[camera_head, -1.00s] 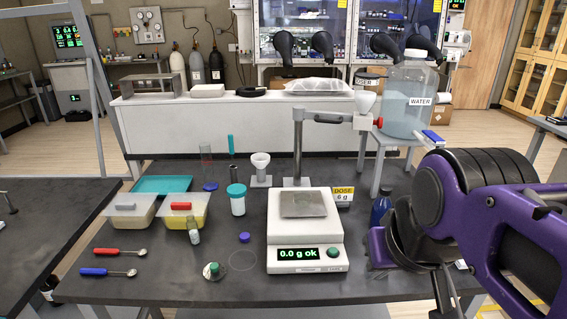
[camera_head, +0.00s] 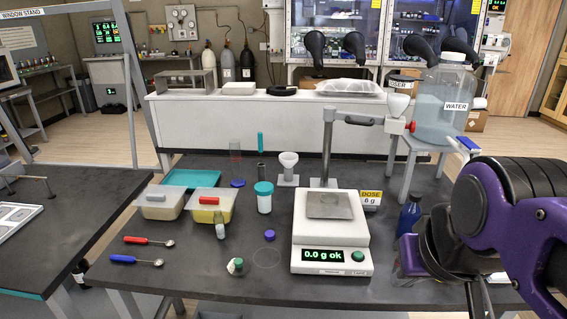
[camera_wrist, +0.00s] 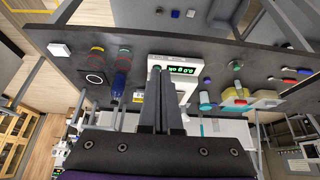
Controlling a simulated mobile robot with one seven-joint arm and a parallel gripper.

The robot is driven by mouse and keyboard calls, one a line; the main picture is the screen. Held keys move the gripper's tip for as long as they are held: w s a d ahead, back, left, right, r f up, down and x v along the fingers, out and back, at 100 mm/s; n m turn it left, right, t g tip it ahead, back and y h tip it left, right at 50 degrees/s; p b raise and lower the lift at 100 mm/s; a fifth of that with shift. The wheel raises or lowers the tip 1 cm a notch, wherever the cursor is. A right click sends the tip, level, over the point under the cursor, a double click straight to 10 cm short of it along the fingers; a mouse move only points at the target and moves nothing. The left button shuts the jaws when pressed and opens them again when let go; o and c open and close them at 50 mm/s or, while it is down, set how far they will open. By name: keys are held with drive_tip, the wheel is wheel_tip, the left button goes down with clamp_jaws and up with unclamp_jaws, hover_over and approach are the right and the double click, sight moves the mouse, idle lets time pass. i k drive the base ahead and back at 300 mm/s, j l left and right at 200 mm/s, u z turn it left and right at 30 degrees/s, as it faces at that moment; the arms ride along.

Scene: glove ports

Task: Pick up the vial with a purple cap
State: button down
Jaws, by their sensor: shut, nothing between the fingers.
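A small purple cap (camera_head: 270,235) shows on the dark bench, left of the balance. I cannot tell whether a vial is under it. A clear vial (camera_head: 220,227) with a pale greenish cap stands in front of the yellow-filled tub. A small green-capped container (camera_head: 235,266) is nearer the front edge. My gripper (camera_wrist: 166,76) is shut and empty in the wrist view, its fingers together over the bench near the balance. In the head view my arm is at the right, well away from the purple cap, and the fingertips are not clear.
The balance (camera_head: 331,258) reads 0.0 g. A blue bottle (camera_head: 409,216) stands right of it, close to my arm. Red (camera_head: 137,240) and blue (camera_head: 123,260) handled spoons lie at left. Tubs, a white jar (camera_head: 264,203) and a funnel stand (camera_head: 288,178) are behind.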

sight(220, 228)
drive_tip(key=k+j, duration=0.1)
drive_tip(key=j, duration=0.25)
drive_tip(key=k+j, duration=0.15)
drive_tip(key=j, duration=0.2)
drive_tip(key=k+j, duration=0.1)
drive_tip(key=j, duration=0.25)
drive_tip(key=k+j, duration=0.15)
drive_tip(key=j, duration=0.25)
